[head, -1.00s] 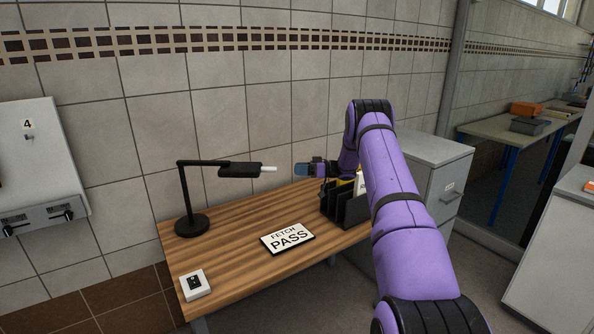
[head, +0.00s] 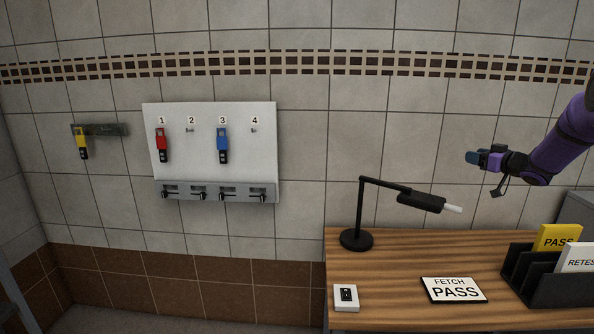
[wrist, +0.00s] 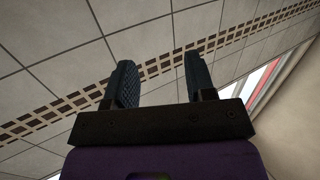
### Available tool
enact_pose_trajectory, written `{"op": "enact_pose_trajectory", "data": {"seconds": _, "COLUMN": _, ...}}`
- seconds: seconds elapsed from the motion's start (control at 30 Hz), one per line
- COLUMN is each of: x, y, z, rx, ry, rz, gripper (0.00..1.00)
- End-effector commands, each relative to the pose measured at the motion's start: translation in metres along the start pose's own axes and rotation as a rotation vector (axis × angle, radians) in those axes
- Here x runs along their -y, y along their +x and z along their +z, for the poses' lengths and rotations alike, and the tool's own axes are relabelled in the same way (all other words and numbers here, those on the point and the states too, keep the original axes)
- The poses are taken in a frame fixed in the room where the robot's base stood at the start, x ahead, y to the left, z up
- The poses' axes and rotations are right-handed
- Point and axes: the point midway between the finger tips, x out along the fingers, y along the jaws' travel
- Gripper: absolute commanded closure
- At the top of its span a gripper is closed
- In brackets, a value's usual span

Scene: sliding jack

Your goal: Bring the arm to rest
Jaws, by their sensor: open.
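My gripper (head: 473,157) is at the right of the head view, in the air above the wooden desk and to the right of the lamp's head. My purple arm reaches in from the right edge. In the wrist view my gripper (wrist: 160,85) shows two dark fingers apart with nothing between them, and tiled wall and a bright window edge beyond. No object touches the gripper.
The desk (head: 400,255) holds a black lamp (head: 357,238), a FETCH PASS sign (head: 454,290), a small switch box (head: 346,297) and a black card rack (head: 540,285). A white board (head: 190,150) with red and blue tagged items hangs left; a yellow one (head: 82,142) hangs farther left.

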Motion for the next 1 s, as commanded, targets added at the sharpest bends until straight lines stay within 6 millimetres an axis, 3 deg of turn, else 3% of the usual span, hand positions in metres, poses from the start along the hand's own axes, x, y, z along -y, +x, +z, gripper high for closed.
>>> {"op": "enact_pose_trajectory", "data": {"seconds": 0.03, "x": 0.009, "y": -0.001, "z": -0.023, "rx": 0.005, "ry": -0.018, "rz": 0.043, "gripper": 0.5}}
{"op": "enact_pose_trajectory", "data": {"seconds": 0.2, "x": 0.036, "y": -0.011, "z": -0.079, "rx": 0.045, "ry": -0.056, "rz": 0.2, "gripper": 0.5}}
{"op": "enact_pose_trajectory", "data": {"seconds": 0.5, "x": 0.1, "y": -0.058, "z": -0.147, "rx": 0.162, "ry": -0.06, "rz": 0.43, "gripper": 0.5}}
{"op": "enact_pose_trajectory", "data": {"seconds": 0.73, "x": 0.162, "y": -0.114, "z": -0.171, "rx": 0.288, "ry": -0.017, "rz": 0.55, "gripper": 0.5}}
{"op": "enact_pose_trajectory", "data": {"seconds": 1.0, "x": 0.246, "y": -0.193, "z": -0.167, "rx": 0.476, "ry": 0.065, "rz": 0.608, "gripper": 0.5}}
